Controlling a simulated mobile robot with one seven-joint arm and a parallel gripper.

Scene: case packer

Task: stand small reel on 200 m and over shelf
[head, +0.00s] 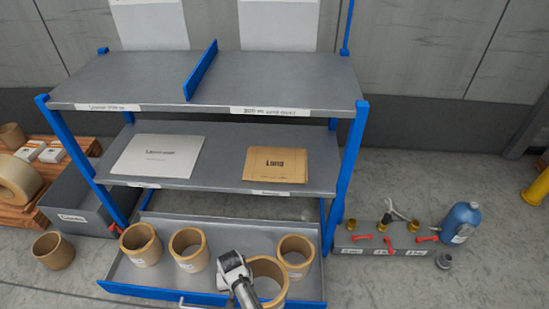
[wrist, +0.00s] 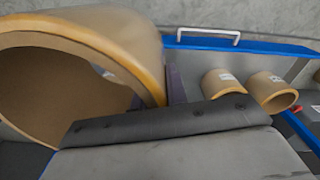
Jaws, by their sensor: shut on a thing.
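My gripper (head: 247,289) is shut on the wall of a tan cardboard reel (head: 276,268) at the front right of the pulled-out drawer. In the wrist view this reel (wrist: 125,45) fills the left side, its open end facing the camera. I cannot tell whether it is clear of the drawer floor. Part of it is hidden by my gripper in the head view. The top shelf's right half (head: 290,75) bears a label (head: 270,111) that seems to read 200 m and over. That half is empty.
Other tan reels stand in the drawer (head: 160,283): two at left (head: 140,245) (head: 188,250) and one right behind the held reel (head: 297,256). A blue divider (head: 201,70) splits the top shelf. The middle shelf (head: 222,150) holds a white sheet and a brown packet.

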